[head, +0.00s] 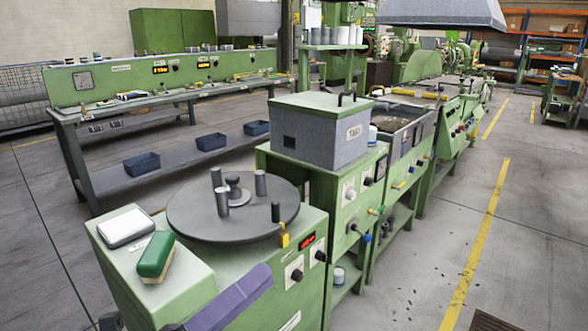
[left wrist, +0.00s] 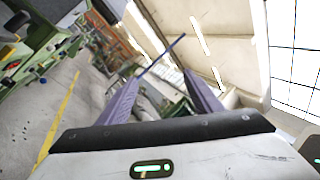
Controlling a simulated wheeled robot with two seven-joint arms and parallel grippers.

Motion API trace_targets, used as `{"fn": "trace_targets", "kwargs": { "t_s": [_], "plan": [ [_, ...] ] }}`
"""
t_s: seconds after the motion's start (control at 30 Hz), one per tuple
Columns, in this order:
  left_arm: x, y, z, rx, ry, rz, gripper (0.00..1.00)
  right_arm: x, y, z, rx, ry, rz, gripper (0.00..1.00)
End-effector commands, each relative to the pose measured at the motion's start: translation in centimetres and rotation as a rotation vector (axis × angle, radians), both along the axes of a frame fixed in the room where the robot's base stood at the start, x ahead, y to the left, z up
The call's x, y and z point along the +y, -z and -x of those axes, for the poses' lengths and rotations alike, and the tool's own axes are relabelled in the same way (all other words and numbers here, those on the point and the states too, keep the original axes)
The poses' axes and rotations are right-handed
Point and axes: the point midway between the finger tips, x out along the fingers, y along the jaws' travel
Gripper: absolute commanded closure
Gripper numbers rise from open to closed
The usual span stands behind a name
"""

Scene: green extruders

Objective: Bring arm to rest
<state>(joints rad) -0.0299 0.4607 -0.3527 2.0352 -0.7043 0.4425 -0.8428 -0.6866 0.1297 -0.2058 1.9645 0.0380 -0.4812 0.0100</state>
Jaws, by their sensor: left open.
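My left gripper (head: 238,297) comes in at the bottom of the head view, with a purple finger in front of the nearest green machine (head: 190,282). In the left wrist view, the left gripper (left wrist: 162,88) has its two purple fingers spread apart with nothing between them. It points towards the ceiling and far wall, with the hall tilted in that picture. Whether the finger touches the machine's front cannot be told. My right gripper is not in view.
A grey box (head: 318,130) stands behind. A workbench (head: 100,115) is at left. Open floor (head: 420,260) lies at right.

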Motion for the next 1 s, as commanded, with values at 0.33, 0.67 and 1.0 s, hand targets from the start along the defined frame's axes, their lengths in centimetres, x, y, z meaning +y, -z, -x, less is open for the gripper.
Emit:
{"fn": "trace_targets", "kwargs": {
  "t_s": [0.33,0.67,1.0],
  "plan": [
    [9.3,24.5,1.4,1.293,-0.391,0.94,0.41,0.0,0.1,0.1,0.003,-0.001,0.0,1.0],
    [10.0,37.8,13.1,1.846,-0.699,1.463,0.41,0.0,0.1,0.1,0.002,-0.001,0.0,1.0],
    [10.0,38.1,13.5,1.86,-0.708,1.478,0.41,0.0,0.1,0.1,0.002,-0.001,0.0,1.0]
  ]
}}
